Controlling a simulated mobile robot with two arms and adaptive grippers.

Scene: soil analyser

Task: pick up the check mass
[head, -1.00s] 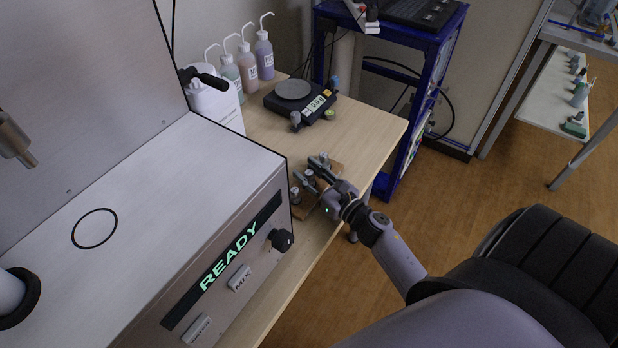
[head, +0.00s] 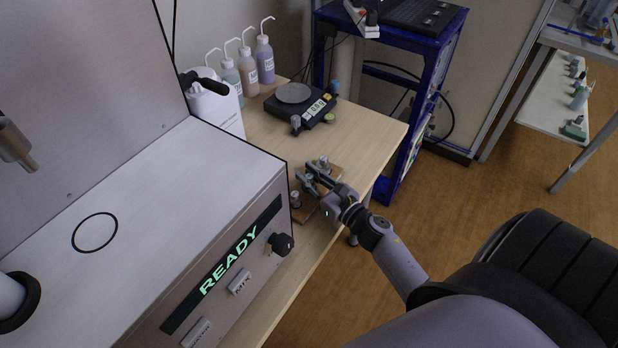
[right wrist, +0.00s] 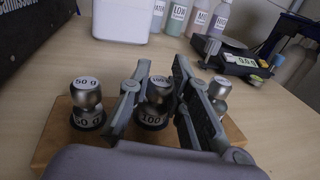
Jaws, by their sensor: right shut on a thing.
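Several knobbed metal check masses stand on a wooden block (head: 328,184) near the bench's front edge. In the right wrist view, the middle mass is marked 100 (right wrist: 155,102), and a 50 g mass (right wrist: 87,103) stands to its left. A third mass (right wrist: 219,90) is to its right, partly hidden by a finger. My right gripper (head: 308,176) is shut on the 100 g mass; its fingers (right wrist: 160,100) stand on either side of it. The mass appears still seated on the block. My left gripper is not in view.
The steel analyser (head: 237,262), its display reading READY, stands close left of the block. A black balance (head: 300,104), wash bottles (head: 265,62) and a white canister (head: 215,108) stand farther back. Bare bench lies between block and balance.

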